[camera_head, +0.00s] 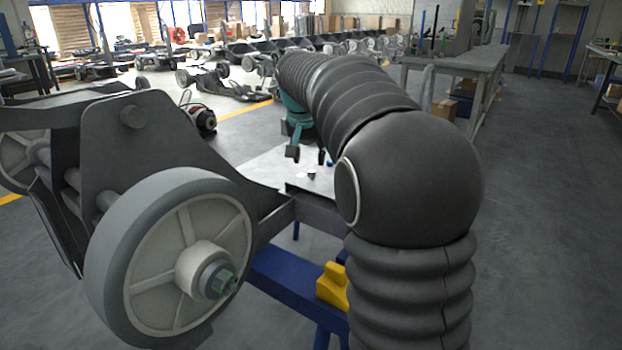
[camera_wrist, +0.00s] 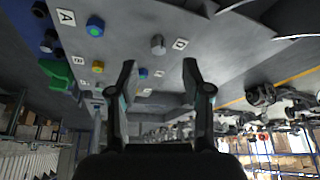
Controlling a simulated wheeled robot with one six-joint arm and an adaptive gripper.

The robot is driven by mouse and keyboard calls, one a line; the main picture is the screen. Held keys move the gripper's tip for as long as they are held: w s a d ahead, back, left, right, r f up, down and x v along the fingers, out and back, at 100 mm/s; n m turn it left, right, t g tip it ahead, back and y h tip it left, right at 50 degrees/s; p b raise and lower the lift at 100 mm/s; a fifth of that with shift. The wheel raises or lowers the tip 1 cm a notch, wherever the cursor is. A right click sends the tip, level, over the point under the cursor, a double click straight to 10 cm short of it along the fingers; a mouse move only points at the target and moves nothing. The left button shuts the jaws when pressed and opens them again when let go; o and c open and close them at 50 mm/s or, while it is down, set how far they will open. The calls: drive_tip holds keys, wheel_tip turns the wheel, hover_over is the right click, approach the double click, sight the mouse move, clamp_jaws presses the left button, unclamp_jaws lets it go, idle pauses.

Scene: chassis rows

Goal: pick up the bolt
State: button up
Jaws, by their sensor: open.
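In the wrist view a grey hex bolt (camera_wrist: 158,44) stands on a grey metal plate (camera_wrist: 215,50) beside a label D. It lies just past my gripper's (camera_wrist: 160,68) fingertips, in the gap between them, and is not touched. My gripper is open and empty. Other bolts on the plate are a blue one (camera_wrist: 95,26) near label A, a yellow one (camera_wrist: 97,66) near label B, and a smaller blue one (camera_wrist: 143,73). In the head view my gripper (camera_head: 307,154) hangs over the plate (camera_head: 268,168), with a small dark bolt (camera_head: 312,176) near it.
A large grey wheel (camera_head: 170,258) on a dark chassis stands at left, close to the plate. A blue stand (camera_head: 290,288) with a yellow block (camera_head: 332,286) is below. A grey workbench (camera_head: 470,62) stands behind at right. The floor at right is clear.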

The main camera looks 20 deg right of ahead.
sight(312, 171)
drive_tip(key=shift+x, duration=2.85)
drive_tip(key=shift+d, duration=0.1)
drive_tip(key=shift+c, duration=0.3)
clamp_jaws()
